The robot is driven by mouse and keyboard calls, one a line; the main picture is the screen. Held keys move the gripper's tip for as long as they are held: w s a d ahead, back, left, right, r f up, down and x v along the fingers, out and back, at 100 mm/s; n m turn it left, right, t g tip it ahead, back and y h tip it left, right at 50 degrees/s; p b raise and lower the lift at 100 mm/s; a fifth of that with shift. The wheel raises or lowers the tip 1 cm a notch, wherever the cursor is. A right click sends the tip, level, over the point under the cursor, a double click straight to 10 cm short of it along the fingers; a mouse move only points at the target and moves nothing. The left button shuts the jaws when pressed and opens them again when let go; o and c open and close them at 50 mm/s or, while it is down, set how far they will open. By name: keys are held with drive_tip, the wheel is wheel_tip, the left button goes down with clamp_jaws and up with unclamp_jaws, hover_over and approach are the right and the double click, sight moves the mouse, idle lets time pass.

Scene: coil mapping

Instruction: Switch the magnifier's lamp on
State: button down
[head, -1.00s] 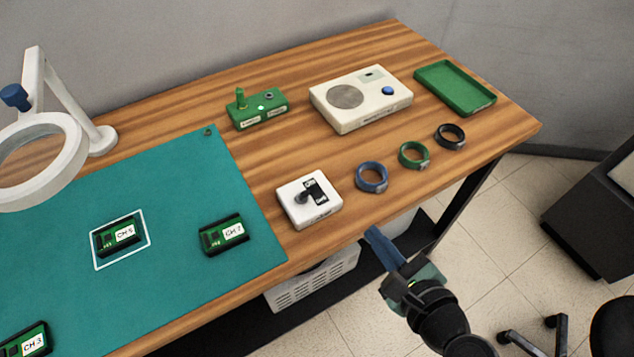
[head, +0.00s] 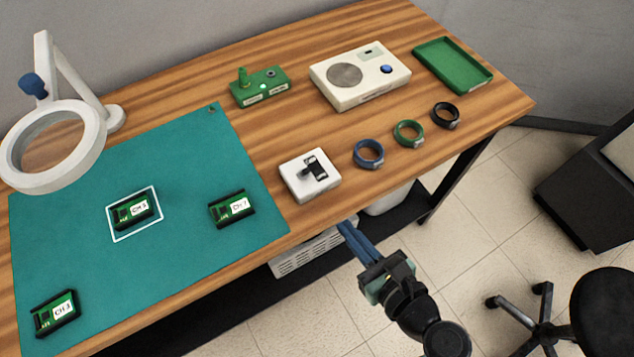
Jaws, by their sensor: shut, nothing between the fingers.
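The magnifier (head: 92,150) is a white ring on a jointed white arm at the left of the table, with a blue knob (head: 33,85) at the arm's bend. Its ring hangs over the back left corner of the green mat. I cannot tell from this view whether its lamp is lit. A small white box (head: 297,187) with a dark lever and a black label stands right of the mat. My gripper (head: 345,228) is shut and empty, just off the table's front edge, in front of the white box and well right of the magnifier.
Boards CH 5 (head: 127,214), CH 7 (head: 222,212) and CH 3 (head: 50,316) lie on the green mat (head: 180,260). Blue (head: 369,166), green and black rings, a green block (head: 260,99), a cream device (head: 380,88) and a green tray (head: 452,65) stand rightward. A chair (head: 600,310) is at right.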

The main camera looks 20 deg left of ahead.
approach(308, 174)
drive_tip(key=f, duration=0.1)
drive_tip(key=a+f, duration=0.1)
drive_tip(key=f, duration=0.1)
drive_tip(key=shift+w+f, duration=0.15)
drive_tip(key=shift+w, duration=0.05)
drive_tip(key=w+a, duration=0.1)
drive_tip(key=w+a+r, duration=0.1)
drive_tip(key=shift+a+p, duration=0.35)
drive_tip(key=shift+w+a+r, duration=0.2)
drive_tip(key=shift+w+a, duration=0.15)
drive_tip(key=shift+w+r+p, duration=0.1)
drive_tip(key=shift+r+p, duration=0.05)
drive_tip(key=shift+p, duration=0.2)
drive_tip(key=shift+r+p, duration=0.15)
drive_tip(key=shift+p, duration=0.2)
drive_tip(key=shift+a, duration=0.1)
drive_tip(key=shift+h+p, duration=0.3)
drive_tip(key=shift+p, duration=0.1)
